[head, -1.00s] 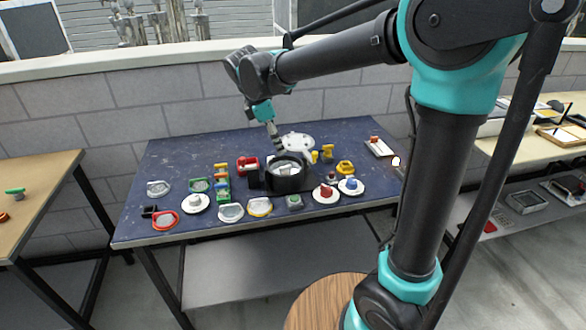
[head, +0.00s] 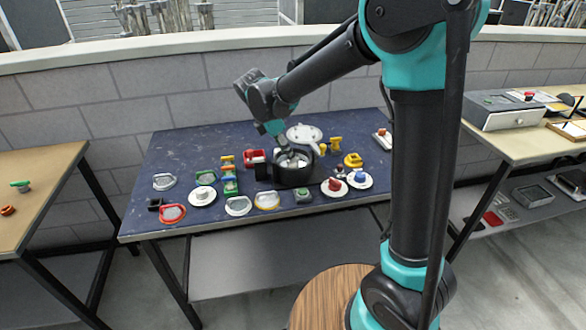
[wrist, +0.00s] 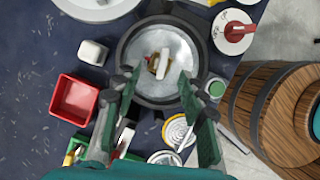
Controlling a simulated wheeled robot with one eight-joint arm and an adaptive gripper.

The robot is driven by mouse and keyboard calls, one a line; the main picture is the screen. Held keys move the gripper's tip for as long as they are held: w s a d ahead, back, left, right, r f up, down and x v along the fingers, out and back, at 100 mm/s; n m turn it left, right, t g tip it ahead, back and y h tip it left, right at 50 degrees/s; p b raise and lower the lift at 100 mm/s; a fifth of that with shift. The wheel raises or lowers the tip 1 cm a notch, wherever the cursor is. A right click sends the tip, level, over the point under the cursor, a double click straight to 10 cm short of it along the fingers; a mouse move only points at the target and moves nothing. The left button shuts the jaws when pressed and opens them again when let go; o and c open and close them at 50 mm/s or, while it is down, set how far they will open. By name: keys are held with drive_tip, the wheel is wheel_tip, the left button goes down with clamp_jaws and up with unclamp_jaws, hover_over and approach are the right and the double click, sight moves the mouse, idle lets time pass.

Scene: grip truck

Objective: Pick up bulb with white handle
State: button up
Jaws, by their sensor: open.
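A small item with a white upright part and gold-brown sides (wrist: 160,64) lies inside a round black pot with a silver inside (wrist: 197,40); it looks like the bulb with the white handle, but its shape is hard to tell. The pot also stands on the blue table in the head view (head: 294,179). My gripper (wrist: 158,84) is open in the wrist view, its two green fingers apart, and it points towards the pot. In the head view my gripper (head: 282,142) is just above the pot, and its tips are hard to make out.
A red square tray (wrist: 74,99), a white block (wrist: 93,52) and a plate with a red knob (wrist: 234,32) stand close around the pot. A white lid (head: 304,134) is behind it. Several rings and knobs crowd the front; the table's left rear is clear.

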sight(293, 166)
drive_tip(key=shift+x, duration=2.8)
drive_tip(key=shift+d+r, duration=0.1)
drive_tip(key=shift+d, duration=0.1)
clamp_jaws()
